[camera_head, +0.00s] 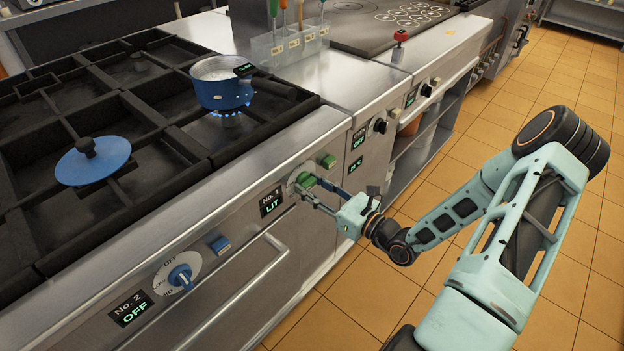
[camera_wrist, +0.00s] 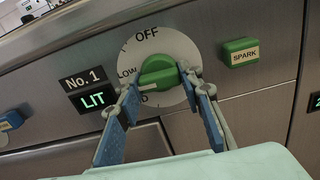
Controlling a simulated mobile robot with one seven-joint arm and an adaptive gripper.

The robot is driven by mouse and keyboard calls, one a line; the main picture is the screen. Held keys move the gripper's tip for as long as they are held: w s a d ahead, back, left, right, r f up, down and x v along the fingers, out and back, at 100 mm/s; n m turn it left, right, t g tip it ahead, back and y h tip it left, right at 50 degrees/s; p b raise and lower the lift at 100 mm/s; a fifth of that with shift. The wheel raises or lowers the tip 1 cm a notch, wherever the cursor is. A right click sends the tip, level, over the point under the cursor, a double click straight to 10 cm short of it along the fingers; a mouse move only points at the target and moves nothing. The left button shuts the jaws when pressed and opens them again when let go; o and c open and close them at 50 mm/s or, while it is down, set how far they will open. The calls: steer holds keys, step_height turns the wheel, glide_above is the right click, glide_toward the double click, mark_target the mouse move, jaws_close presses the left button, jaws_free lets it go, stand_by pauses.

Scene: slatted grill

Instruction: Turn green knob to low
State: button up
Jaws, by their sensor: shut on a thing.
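The green knob (camera_wrist: 160,71) sits on a round pale dial (camera_wrist: 190,49) in the wrist view, with OFF at the top and LOW at the left. Lower dial markings are partly hidden by my gripper. The knob's grip bar lies nearly level, its left end close to LOW; which end is the pointer I cannot tell. My gripper (camera_wrist: 162,84) has its blue fingers on either side of the knob, shut on it. The green knob (camera_head: 306,180) also shows in the head view, with my gripper (camera_head: 313,188) at it. The display (camera_wrist: 88,91) beside it reads No. 1 LIT.
A green SPARK button (camera_wrist: 241,51) is right of the dial. A blue pot (camera_head: 222,92) of pale liquid stands over a blue flame. A blue lid (camera_head: 93,161) lies on the grates. The blue knob (camera_head: 181,276) reads No. 2 OFF. An oven handle runs below.

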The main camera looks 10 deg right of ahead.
steer(key=shift+m+p, duration=0.4)
steer(key=shift+m, duration=0.2)
steer(key=o, duration=1.2)
steer(key=shift+c, duration=0.2)
steer(key=v, duration=1.2)
